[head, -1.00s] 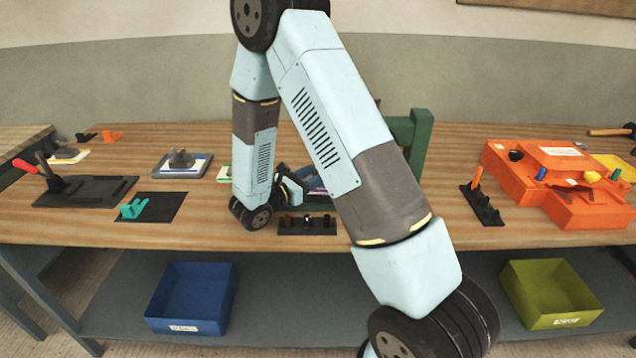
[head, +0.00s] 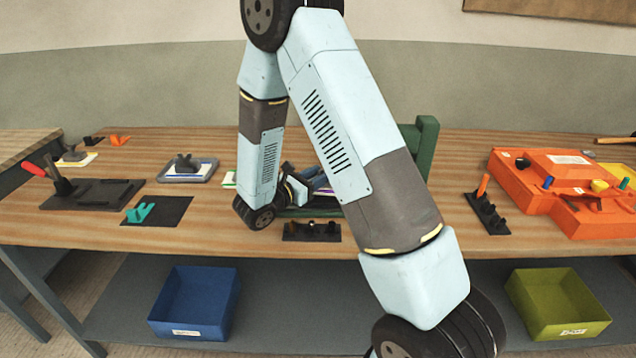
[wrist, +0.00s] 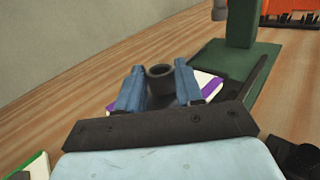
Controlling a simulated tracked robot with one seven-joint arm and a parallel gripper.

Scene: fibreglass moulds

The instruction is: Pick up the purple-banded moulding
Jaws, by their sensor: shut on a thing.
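The purple-banded moulding (wrist: 207,80) is white with a purple edge and has a dark round hollow boss (wrist: 160,76) standing up from it. My gripper (wrist: 158,68) has its two blue fingers on either side of the boss and is shut on it. The fingers and the dark palm bar hide much of the moulding. In the head view only a thin purple strip (head: 322,193) of it shows, behind my arm. It sits low at the green stand; I cannot tell whether it touches what is below.
A green stand (head: 426,146) with an upright post is close to the right of my gripper. A black pegged block (head: 311,232) lies in front. An orange fixture (head: 560,205) is at the right. Other mouldings and a dark mat (head: 157,210) are at the left.

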